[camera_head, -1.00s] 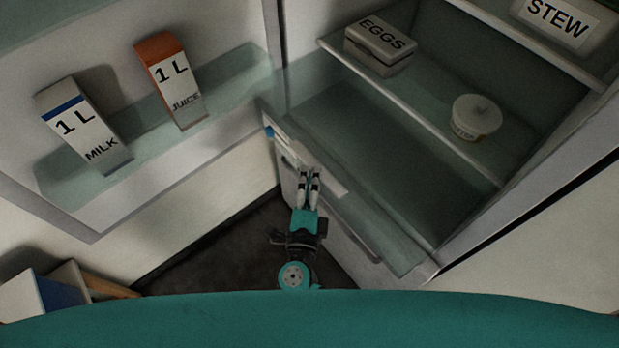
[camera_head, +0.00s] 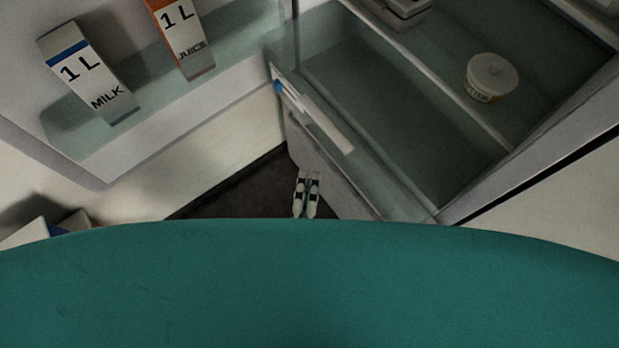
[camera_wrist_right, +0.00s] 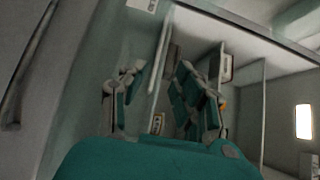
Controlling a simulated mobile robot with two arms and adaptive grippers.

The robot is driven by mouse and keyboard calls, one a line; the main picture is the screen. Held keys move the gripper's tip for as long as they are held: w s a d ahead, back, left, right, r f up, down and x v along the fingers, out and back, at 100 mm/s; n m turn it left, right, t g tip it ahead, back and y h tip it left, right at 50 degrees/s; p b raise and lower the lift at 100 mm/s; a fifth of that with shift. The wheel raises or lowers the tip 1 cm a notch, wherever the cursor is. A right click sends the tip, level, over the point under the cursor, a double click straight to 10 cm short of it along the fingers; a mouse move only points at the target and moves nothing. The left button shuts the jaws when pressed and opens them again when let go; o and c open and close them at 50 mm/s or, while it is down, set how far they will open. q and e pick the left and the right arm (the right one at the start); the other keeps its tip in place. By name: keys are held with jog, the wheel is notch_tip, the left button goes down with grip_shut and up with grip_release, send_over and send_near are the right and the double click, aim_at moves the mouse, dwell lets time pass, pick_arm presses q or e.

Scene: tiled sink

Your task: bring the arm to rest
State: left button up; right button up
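My right gripper (camera_head: 307,180) is at the lower middle of the head view, in front of the fridge's lower front edge. My teal body hides the rest of the right arm in the head view. My left gripper is in neither view.
The fridge is open. Its door shelf holds a milk carton (camera_head: 85,75) and a juice carton (camera_head: 182,38). A lidded white tub (camera_head: 491,77) stands on an inside shelf, with part of the egg box (camera_head: 399,12) above. Dark floor (camera_head: 240,192) shows below.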

dwell(0.3)
jog(key=s+d+f+n+g+y, duration=0.25)
jog(key=f+n, duration=0.55)
jog(key=f, duration=0.5)
jog(key=s+d+f+n+g+y, duration=0.1)
jog(key=f+n+g+y, duration=0.45)
jog(key=f, duration=0.75)
jog(key=s+d+f+n+g+h, duration=0.5)
jog(key=s+d+f+n+g, duration=0.3)
jog(key=s+d+f, duration=1)
jog(key=s+d, duration=0.2)
jog(key=d, duration=0.1)
jog(key=shift+s+f+g+h, duration=0.25)
jog(key=shift+s+g+h, duration=0.1)
jog(key=shift+g+h, duration=0.05)
